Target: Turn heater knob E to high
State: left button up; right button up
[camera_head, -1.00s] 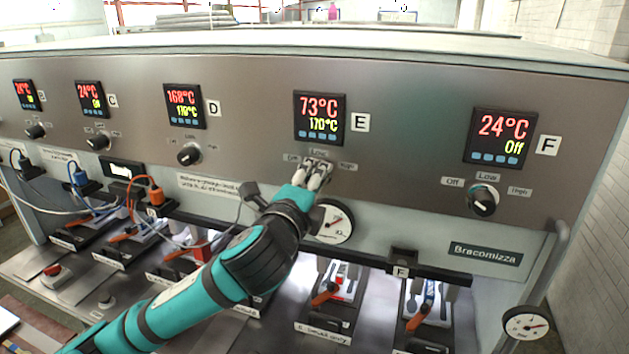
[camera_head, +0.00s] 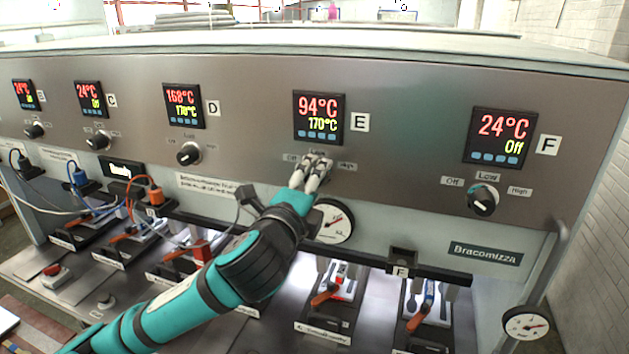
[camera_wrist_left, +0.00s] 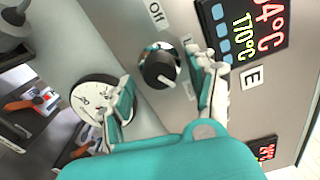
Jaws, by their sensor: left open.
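Heater knob E (camera_wrist_left: 160,68) is a round black knob with a teal-and-white edge. It shows in the left wrist view; in the head view my fingers hide it. My left gripper (camera_head: 318,167) is at the knob, below display E (camera_head: 319,118). In the left wrist view its open fingers (camera_wrist_left: 162,74) stand on either side of the knob, with gaps visible. Display E reads 94°C in red and 170°C in yellow. The Off label (camera_wrist_left: 157,14) is visible near the knob. I cannot tell exactly where the knob points.
Knob D (camera_head: 189,153) is to the left and knob F (camera_head: 483,200) to the right. A pressure gauge (camera_head: 334,222) sits just below my gripper. Cables with an orange plug (camera_head: 155,194) hang at the left. Presses with orange handles stand below.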

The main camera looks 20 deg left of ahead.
pick_arm(q)
jog(key=s, duration=0.6)
jog(key=shift+s+a, duration=0.15)
jog(key=shift+s, duration=0.1)
